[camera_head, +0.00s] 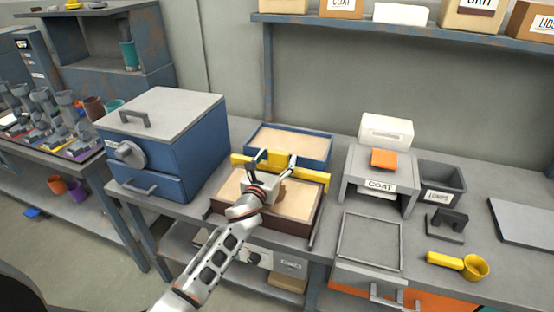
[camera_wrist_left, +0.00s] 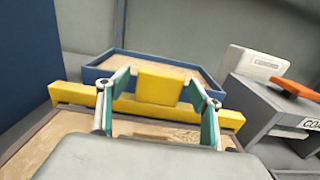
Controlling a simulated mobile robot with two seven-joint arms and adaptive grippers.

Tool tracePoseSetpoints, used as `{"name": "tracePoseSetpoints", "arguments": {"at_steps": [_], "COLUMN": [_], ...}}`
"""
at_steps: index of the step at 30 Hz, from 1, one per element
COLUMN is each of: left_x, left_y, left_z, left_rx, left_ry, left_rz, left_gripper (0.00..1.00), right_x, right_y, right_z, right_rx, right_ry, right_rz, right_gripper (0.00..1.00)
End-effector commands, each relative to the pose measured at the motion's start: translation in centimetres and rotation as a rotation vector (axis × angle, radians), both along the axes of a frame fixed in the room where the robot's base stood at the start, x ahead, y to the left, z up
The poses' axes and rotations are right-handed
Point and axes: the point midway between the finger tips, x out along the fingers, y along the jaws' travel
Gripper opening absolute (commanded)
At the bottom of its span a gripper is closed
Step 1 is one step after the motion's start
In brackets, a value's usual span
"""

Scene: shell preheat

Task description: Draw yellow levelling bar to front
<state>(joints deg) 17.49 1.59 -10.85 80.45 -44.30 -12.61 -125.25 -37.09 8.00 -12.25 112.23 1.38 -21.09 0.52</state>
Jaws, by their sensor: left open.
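The yellow levelling bar (camera_head: 311,175) lies across the far part of a brown-framed box of sand (camera_head: 300,199) in the head view. It has a raised yellow block in its middle. In the left wrist view the bar (camera_wrist_left: 65,93) spans most of the width, with the block (camera_wrist_left: 159,85) between my fingers. My left gripper (camera_head: 271,163) is open, its two fingers on either side of the block, with gaps to it visible in the wrist view. I cannot tell how deep the fingertips reach. My right gripper is not in view.
A blue-framed sand tray (camera_head: 318,151) stands behind the bar. A blue cabinet (camera_head: 170,145) with a grey lid stands to the left. A grey COAT stand (camera_head: 352,179) with an orange block (camera_head: 384,159) is close on the right, and a yellow scoop (camera_head: 474,267) lies farther right.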

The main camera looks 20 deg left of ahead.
Motion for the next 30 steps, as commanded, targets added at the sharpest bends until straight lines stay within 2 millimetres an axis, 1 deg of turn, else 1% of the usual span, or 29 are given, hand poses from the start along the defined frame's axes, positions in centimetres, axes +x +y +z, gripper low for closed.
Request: {"name": "tracePoseSetpoints", "arguments": {"at_steps": [3,10,11,12,14,15,17,20,23,26,29,30], "left_x": [0.5,0.5,0.5,0.5,0.5,0.5,0.5,0.4,-0.1,-1.2,-3.2,-4.1], "left_y": [-0.1,-0.1,-0.1,-0.1,-0.1,-0.1,-0.1,-0.1,0.0,0.0,0.0,0.0], "left_z": [0.0,0.0,0.0,0.0,0.0,0.0,0.0,0.0,0.0,0.1,0.1,0.1], "left_rx": [-0.001,-0.001,-0.001,-0.001,-0.001,-0.001,-0.001,0.0,0.001,0.002,0.002,0.002], "left_ry": [0.0,0.0,0.0,0.0,0.0,0.0,0.0,0.0,0.001,0.002,0.002,0.003], "left_rz": [-0.001,-0.001,-0.001,-0.001,-0.001,-0.001,-0.001,-0.001,-0.001,-0.001,-0.002,-0.003], "left_gripper": [0.65,0.65,0.6,0.5,0.34,0.24,0.1,0.1,0.1,0.1,0.1,0.1], "right_x": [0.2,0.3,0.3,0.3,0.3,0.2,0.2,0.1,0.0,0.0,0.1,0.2], "right_y": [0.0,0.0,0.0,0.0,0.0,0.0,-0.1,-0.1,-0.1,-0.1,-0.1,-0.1], "right_z": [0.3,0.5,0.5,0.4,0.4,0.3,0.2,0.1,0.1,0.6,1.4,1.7], "right_rx": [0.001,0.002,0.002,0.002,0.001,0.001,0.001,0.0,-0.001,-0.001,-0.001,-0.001], "right_ry": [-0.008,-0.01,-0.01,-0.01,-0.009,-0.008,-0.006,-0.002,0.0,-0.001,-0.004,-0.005], "right_rz": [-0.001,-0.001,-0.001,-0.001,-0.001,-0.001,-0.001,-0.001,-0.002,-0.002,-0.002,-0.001], "right_gripper": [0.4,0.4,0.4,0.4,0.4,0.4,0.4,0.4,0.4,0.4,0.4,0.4]}}
